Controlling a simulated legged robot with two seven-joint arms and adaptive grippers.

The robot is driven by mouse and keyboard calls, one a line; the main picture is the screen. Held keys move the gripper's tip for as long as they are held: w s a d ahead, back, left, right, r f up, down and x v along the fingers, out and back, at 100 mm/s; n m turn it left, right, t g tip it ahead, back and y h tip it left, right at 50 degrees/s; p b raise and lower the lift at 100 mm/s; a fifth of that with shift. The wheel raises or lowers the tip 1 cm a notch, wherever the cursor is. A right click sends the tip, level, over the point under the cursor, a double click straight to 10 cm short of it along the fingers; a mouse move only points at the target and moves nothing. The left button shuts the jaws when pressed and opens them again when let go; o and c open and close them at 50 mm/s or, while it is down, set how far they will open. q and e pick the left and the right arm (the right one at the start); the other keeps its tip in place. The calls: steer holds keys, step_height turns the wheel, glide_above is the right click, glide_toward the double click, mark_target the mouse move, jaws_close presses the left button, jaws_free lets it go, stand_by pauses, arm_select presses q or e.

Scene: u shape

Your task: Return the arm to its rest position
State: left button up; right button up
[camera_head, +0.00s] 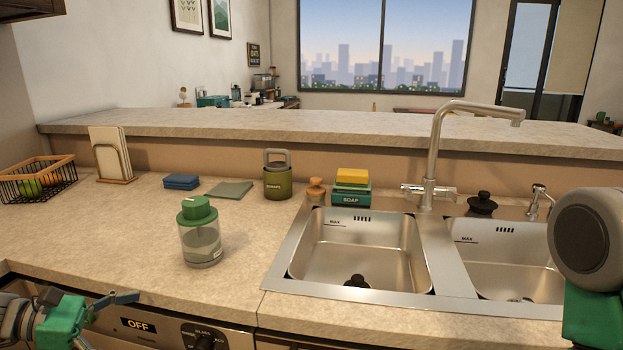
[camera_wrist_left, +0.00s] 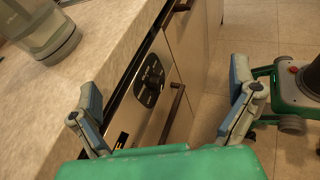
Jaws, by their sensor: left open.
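My left gripper (camera_head: 92,300) is at the lower left of the head view, low in front of the counter's front edge. Its wrist view shows the two fingers (camera_wrist_left: 165,110) spread wide with nothing between them. My right arm (camera_head: 592,255) shows at the right edge of the head view; its gripper is out of the frame. A clear jar with a green lid (camera_head: 200,232) stands upright on the counter, apart from the left gripper. The jar's lower part (camera_wrist_left: 45,30) also shows at the upper left of the wrist view.
The counter (camera_head: 130,245) edge and the appliance front with a dial (camera_head: 203,338) are close to the left gripper. A double sink (camera_head: 350,250) with a tall faucet (camera_head: 435,150) is at the right. A wire basket (camera_head: 38,183) and an olive canister (camera_head: 277,180) stand farther back.

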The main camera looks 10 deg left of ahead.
arm_select(q)
steer(key=s+d+f+m+g+y, duration=0.2)
steer(key=s+d+f+m+y, duration=0.2)
steer(key=s+f+m, duration=0.7)
steer(key=s+d+f+m+g+y, duration=0.3)
steer(key=s+f+m+y, duration=0.5)
steer(key=s+f+m, duration=0.3)
steer(key=shift+s+d+f+y, duration=0.4)
steer(key=shift+s+d+f, duration=0.2)
steer(key=shift+s, duration=0.25)
